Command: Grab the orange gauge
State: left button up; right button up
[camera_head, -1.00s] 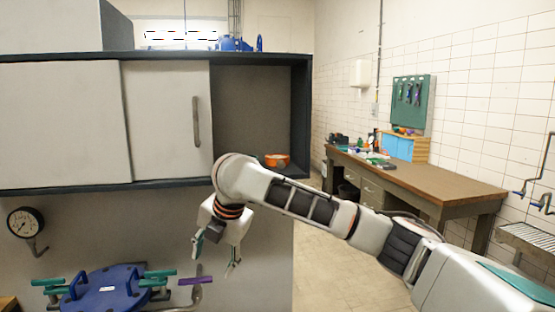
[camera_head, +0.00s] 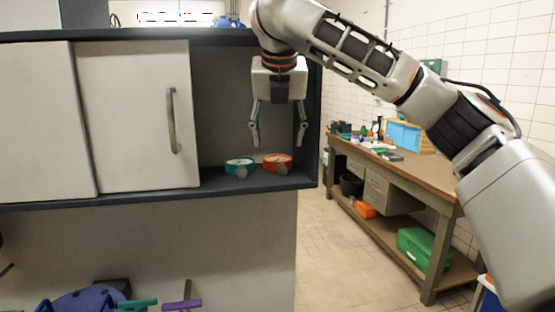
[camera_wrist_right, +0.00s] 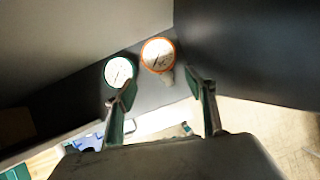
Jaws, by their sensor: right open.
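The orange gauge (camera_head: 277,163) stands on the shelf in the open right part of the cabinet. In the right wrist view its white dial with an orange rim (camera_wrist_right: 158,55) shows beyond the fingertips. A teal gauge (camera_head: 239,166) stands just left of it and also shows in the wrist view (camera_wrist_right: 118,72). My right gripper (camera_head: 279,143) is open and empty, pointing down above the orange gauge, with a small gap between fingertips and gauge. It also shows in the wrist view (camera_wrist_right: 166,92). My left gripper is not in view.
A sliding door (camera_head: 135,118) covers the cabinet left of the opening. The cabinet's dark right side wall (camera_head: 313,130) is close to my right gripper. A workbench (camera_head: 420,180) with a green box (camera_head: 423,248) stands to the right. A blue flanged part (camera_head: 80,300) is below left.

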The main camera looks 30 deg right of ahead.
aim_at(278, 160)
jog(key=shift+x, duration=0.85)
jog(key=x, duration=0.6)
jog(key=shift+w+d+r, duration=0.1)
jog(key=shift+w+d, duration=0.05)
jog(key=c, duration=0.9)
